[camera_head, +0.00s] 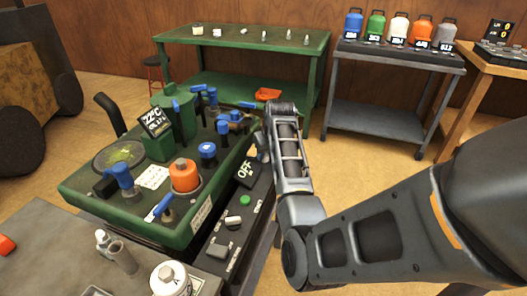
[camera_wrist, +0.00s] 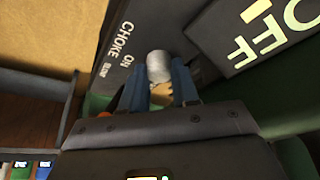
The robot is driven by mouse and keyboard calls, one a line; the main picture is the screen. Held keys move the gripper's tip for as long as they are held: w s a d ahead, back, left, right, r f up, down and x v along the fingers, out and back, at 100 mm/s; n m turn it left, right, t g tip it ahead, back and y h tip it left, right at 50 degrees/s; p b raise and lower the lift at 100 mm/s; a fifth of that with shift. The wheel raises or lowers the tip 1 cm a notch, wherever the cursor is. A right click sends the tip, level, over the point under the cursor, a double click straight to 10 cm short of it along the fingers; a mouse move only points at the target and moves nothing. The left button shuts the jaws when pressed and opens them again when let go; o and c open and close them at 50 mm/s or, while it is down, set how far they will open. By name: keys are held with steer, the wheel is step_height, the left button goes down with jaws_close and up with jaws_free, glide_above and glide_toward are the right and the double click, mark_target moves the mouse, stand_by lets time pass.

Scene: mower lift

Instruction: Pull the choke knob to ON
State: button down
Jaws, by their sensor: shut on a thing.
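The choke knob (camera_wrist: 158,66) is a small silver-grey cylinder in the wrist view, beside a dark panel with the white words CHOKE, ON and a smaller one that looks like RUN. My gripper (camera_wrist: 161,80) has its two blue fingers on either side of the knob and is shut on it. The knob's lower part is hidden between the fingers. In the head view my forearm and wrist reach up along the right side of the green mower deck (camera_head: 130,205); the knob and the fingertips are hidden there.
A display reading OFF (camera_head: 246,170) stands close to the gripper, also large at the upper right of the wrist view (camera_wrist: 262,32). The deck carries blue-capped parts and an orange cap (camera_head: 184,175). A green bench (camera_head: 240,37) and a grey cart (camera_head: 395,55) with coloured bottles stand behind.

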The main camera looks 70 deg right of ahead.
steer(key=shift+s+d+r+p, duration=0.15)
steer(key=shift+s+p, duration=0.5)
steer(key=shift+s, duration=0.55)
steer(key=shift+s+f, duration=0.15)
steer(key=shift+f, duration=0.05)
steer(key=c, duration=0.8)
jaws_free()
steer(key=shift+c, duration=0.2)
steer(key=shift+r, duration=0.15)
steer(key=v, duration=0.7)
steer(key=shift+r, duration=0.3)
steer(key=shift+s, duration=0.1)
